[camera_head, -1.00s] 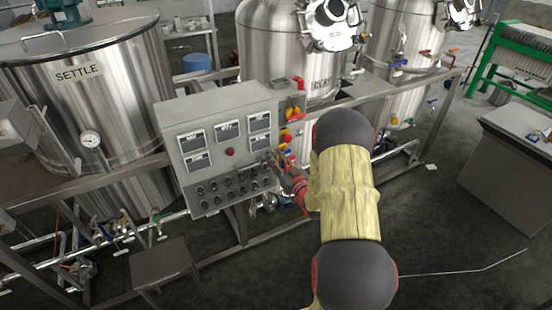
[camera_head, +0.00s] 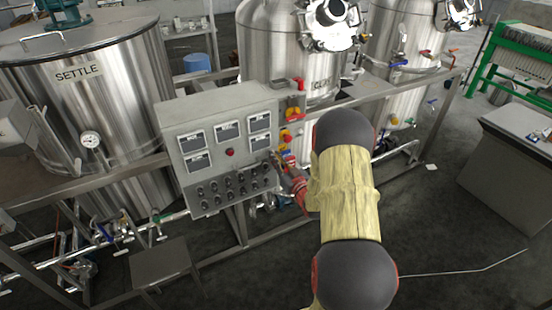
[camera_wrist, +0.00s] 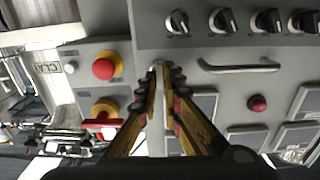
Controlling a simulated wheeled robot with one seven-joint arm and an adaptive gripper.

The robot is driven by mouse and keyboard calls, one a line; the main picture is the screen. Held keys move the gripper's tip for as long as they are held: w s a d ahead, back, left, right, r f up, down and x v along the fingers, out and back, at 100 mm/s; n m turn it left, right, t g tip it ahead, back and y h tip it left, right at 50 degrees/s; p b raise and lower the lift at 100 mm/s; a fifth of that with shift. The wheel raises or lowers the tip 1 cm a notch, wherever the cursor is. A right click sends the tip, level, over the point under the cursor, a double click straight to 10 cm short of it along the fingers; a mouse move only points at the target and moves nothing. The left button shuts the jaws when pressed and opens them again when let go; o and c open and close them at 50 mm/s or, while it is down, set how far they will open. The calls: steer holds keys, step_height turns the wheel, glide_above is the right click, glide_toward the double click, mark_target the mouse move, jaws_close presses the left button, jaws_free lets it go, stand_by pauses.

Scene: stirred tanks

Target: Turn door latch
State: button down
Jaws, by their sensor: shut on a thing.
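The grey control cabinet (camera_head: 222,103) stands between the steel tanks, its front facing me. The door latch (camera_wrist: 157,65) is a small silver piece at the edge of the cabinet front in the wrist view. My gripper (camera_wrist: 162,72) has its two yellow fingers closed in on it, with dark pads on either side. The fingertips hide most of the latch, so its angle is hard to tell. In the head view my gripper (camera_head: 277,156) is at the right edge of the cabinet front, partly hidden by my arm.
A silver bar handle (camera_wrist: 238,66), black knobs (camera_wrist: 222,20) and a red lamp (camera_wrist: 257,103) are close to my fingers. Red buttons on yellow bases (camera_wrist: 104,68) are on the side panel. A steel frame rail (camera_head: 400,85) runs behind my arm.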

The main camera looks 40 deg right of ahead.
steer(key=shift+d+f+m+p, duration=0.1)
steer(key=shift+m+p, duration=0.3)
steer(key=shift+m, duration=4.05)
steer(key=shift+d+f+m+p, duration=0.1)
steer(key=shift+m+p, duration=0.3)
steer(key=shift+m, duration=4.05)
steer(key=c, duration=2.1)
jaws_free()
steer(key=shift+o, duration=0.7)
steer(key=shift+s, duration=0.15)
